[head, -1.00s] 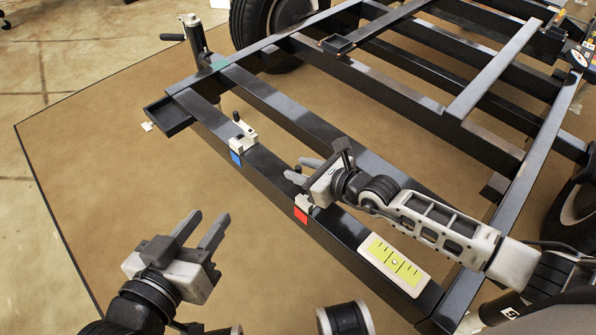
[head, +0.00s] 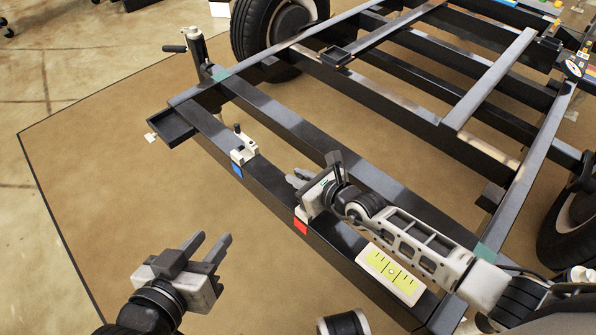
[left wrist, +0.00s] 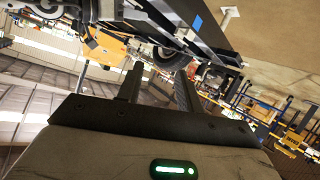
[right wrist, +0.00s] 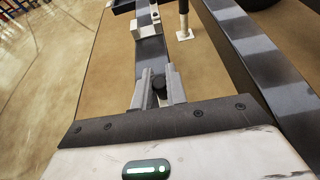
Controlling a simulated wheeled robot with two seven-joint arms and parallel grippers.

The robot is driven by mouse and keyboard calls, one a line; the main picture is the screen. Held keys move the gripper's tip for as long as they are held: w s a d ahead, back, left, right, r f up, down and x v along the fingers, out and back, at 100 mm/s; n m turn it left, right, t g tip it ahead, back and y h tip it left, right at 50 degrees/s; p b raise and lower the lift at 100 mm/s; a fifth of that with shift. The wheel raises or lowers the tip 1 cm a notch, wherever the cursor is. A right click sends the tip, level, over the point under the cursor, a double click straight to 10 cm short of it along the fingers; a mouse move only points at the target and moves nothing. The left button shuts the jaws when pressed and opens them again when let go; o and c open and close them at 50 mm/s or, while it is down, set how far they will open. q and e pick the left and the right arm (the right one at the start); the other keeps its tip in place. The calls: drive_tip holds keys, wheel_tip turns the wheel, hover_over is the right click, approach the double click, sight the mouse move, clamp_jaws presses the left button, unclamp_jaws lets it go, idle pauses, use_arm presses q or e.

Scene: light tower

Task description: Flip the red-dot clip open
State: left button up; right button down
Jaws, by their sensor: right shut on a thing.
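The red-dot clip (head: 301,213) is a small pale block on the near black rail, with a red square (head: 301,227) below it on the rail's side. My right gripper (head: 295,179) is over the rail just above this clip and hides most of it. In the right wrist view its fingers (right wrist: 158,92) are close together on a dark knob (right wrist: 160,86), which seems to be the clip's lever. Whether the clip is open cannot be told. My left gripper (head: 209,248) is open and empty, off the frame's near side. Its parted fingers also show in the left wrist view (left wrist: 158,88).
A second white clip (head: 243,152) with a dark knob and a blue square (head: 237,170) sits further left on the rail. A yellow-green marked plate (head: 391,274) lies at the rail's right end. Brown floor is clear left of the frame.

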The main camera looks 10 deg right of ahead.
drive_tip(key=shift+w+d+r+m+t+h+p, duration=0.1)
drive_tip(key=shift+w+r+m+t+h+p, duration=0.2)
drive_tip(key=shift+r+m+h+p, duration=0.5)
use_arm(q)
drive_tip(key=shift+s+a+f+g+y+p, duration=0.1)
drive_tip(key=shift+a+f+g+y+p, duration=0.1)
drive_tip(key=shift+a+f+g+y, duration=0.25)
drive_tip(key=shift+s+a+f+g+y+p, duration=0.1)
drive_tip(key=shift+a+f+g+y+p, duration=0.1)
drive_tip(key=shift+f+g, duration=0.3)
use_arm(e)
drive_tip(key=shift+d+f, duration=0.2)
drive_tip(key=shift+f, duration=0.5)
drive_tip(key=c, duration=1.4)
unclamp_jaws()
drive_tip(key=shift+s, duration=0.1)
drive_tip(key=shift+c, duration=0.2)
